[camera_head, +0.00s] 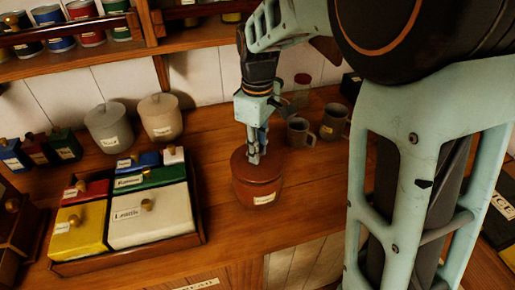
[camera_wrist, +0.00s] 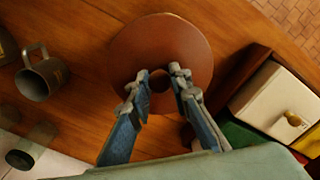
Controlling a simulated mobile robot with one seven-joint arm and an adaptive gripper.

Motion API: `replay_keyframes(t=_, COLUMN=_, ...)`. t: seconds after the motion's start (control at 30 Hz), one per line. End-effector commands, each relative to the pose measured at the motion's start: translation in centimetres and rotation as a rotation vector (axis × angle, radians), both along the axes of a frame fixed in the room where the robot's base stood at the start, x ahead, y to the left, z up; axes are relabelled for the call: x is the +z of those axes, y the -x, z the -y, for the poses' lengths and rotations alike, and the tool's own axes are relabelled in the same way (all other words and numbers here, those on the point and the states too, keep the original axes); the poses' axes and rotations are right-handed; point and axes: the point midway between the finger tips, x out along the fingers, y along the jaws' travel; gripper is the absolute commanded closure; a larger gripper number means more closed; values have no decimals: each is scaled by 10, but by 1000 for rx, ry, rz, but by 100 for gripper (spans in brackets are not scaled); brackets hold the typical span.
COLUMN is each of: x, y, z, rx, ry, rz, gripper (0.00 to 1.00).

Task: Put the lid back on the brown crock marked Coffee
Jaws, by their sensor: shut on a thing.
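The brown crock (camera_head: 259,190) stands upright on the wooden counter, with a pale label on its front that is too small to read. Its brown lid (camera_head: 241,163) is on top of the crock or right at its rim; I cannot tell whether it is fully seated. In the wrist view the round lid (camera_wrist: 160,45) covers the crock's mouth from above. My gripper (camera_head: 254,160) points down over the lid's middle. Its fingers (camera_wrist: 160,88) are shut on the lid's small dark knob (camera_wrist: 159,78), which sits between the fingertips.
A wooden tray (camera_head: 202,222) of colored labelled boxes stands left of the crock. Two grey mugs, one nearer (camera_head: 299,133) and one farther (camera_head: 335,122), stand to its right. Two lidded pots, grey (camera_head: 109,128) and beige (camera_head: 160,117), stand behind the tray. Bare counter lies before the crock.

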Motion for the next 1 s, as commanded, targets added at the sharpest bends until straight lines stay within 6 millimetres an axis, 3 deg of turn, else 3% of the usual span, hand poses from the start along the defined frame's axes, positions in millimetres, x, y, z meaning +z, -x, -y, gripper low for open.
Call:
replay_keyframes(t=0.83, x=-2, y=0, z=0, rx=-1, ry=0, rz=1, gripper=100)
replay_keyframes(t=0.87, x=-2, y=0, z=0, rx=-1, ry=0, rz=1, gripper=80)
replay_keyframes(t=1.0, x=-2, y=0, z=0, rx=-1, ry=0, rz=1, gripper=64)
